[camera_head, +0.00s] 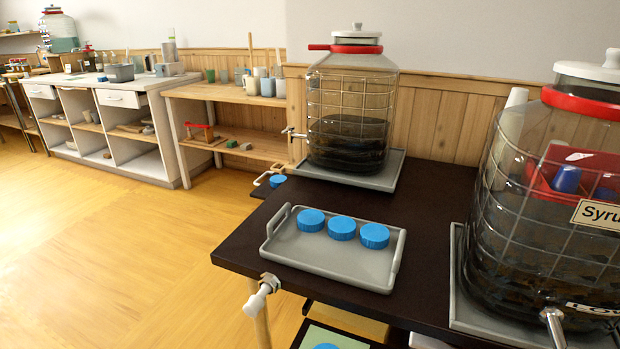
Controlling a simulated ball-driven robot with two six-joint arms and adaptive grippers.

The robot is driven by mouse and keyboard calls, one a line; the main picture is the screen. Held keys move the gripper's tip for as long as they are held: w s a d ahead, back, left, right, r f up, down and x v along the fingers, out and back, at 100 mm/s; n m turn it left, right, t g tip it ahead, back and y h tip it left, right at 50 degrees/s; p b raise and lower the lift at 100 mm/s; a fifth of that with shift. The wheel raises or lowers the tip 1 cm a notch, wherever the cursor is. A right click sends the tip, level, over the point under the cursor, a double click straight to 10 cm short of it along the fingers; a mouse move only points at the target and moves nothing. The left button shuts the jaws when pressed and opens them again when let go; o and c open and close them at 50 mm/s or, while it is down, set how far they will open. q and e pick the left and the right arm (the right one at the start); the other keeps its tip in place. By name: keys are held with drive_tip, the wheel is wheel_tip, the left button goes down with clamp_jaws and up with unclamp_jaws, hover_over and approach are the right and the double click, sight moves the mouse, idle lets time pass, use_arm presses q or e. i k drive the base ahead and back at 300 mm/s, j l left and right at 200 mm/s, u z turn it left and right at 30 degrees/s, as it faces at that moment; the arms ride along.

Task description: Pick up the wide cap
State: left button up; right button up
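Three round blue caps lie in a row on a grey handled tray (330,272) on the dark table: a left cap (311,220), a middle cap (342,229) and a right cap (375,236). They look close in size, so I cannot tell which is the wide cap. Another blue cap (277,180) sits beyond the tray, by the table's far left edge. A blue item (327,346) is cut off at the bottom edge. Neither of my grippers is in view.
A tapped glass jar (350,110) with dark liquid stands on a grey tray behind the caps. A larger labelled jar (550,200) stands at the right. A pale tap-like fitting (263,290) is at the table's front left edge. Open wooden floor (130,240) lies left.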

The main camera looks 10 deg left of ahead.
sight(275, 181)
drive_tip(key=i+j+z, duration=0.1)
drive_tip(key=j, duration=0.25)
drive_tip(key=i+j+z, duration=0.1)
drive_tip(key=i+j, duration=0.15)
drive_tip(key=i+j+z, duration=0.15)
drive_tip(key=j, duration=0.3)
drive_tip(key=i+j+z, duration=0.1)
drive_tip(key=j, duration=0.3)
drive_tip(key=i+j+z, duration=0.1)
drive_tip(key=j, duration=0.25)
drive_tip(key=i, duration=0.05)
